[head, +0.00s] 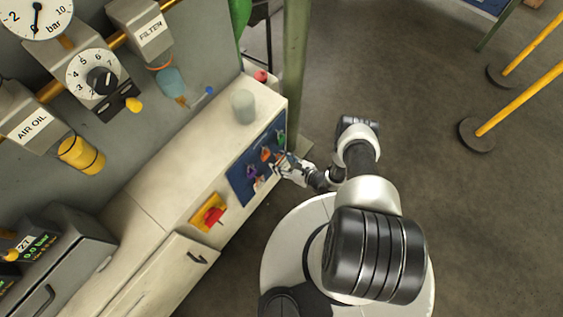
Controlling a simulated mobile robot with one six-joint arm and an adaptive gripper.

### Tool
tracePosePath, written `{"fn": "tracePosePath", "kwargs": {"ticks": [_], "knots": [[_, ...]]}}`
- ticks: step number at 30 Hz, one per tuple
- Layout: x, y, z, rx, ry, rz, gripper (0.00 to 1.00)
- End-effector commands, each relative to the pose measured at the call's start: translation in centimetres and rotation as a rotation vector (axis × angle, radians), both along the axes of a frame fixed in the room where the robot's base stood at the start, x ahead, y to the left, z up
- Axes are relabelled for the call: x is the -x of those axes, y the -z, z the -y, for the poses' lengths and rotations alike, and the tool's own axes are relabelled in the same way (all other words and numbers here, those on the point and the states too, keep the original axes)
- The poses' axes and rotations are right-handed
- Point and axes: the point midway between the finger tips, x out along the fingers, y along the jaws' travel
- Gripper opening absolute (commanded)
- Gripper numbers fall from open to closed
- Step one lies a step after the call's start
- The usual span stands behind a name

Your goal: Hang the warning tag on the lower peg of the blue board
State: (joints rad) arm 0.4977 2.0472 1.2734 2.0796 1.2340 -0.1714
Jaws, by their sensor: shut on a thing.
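The blue board (240,185) is on the front face of the pale cabinet and carries several small coloured items. An orange item (266,153) hangs in its middle, a purple one (252,171) lower left of it, and a green one (281,135) near the right edge. A small pale piece (259,183) shows at the board's lower edge; I cannot tell what it is. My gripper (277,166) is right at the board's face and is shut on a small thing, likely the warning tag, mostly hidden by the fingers. The lower peg cannot be made out.
A grey cup (243,106) stands on the cabinet top above the board. A red switch on a yellow plate (208,212) is left of the board. A green post (296,70) rises close behind the cabinet's end. The floor to the right is clear up to yellow posts (518,98).

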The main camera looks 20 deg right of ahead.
Motion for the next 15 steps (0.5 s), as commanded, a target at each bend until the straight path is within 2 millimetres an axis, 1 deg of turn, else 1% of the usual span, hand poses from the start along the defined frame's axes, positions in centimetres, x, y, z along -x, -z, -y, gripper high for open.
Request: {"fn": "tracePosePath", "kwargs": {"ticks": [5, 6, 15], "knots": [[0.00, -0.01, 0.01, 0.000, 0.000, 0.000, 0.32], [0.00, -0.01, 0.01, 0.000, 0.000, 0.000, 0.50], [0.00, -0.01, 0.01, 0.000, 0.000, 0.000, 0.70]]}}
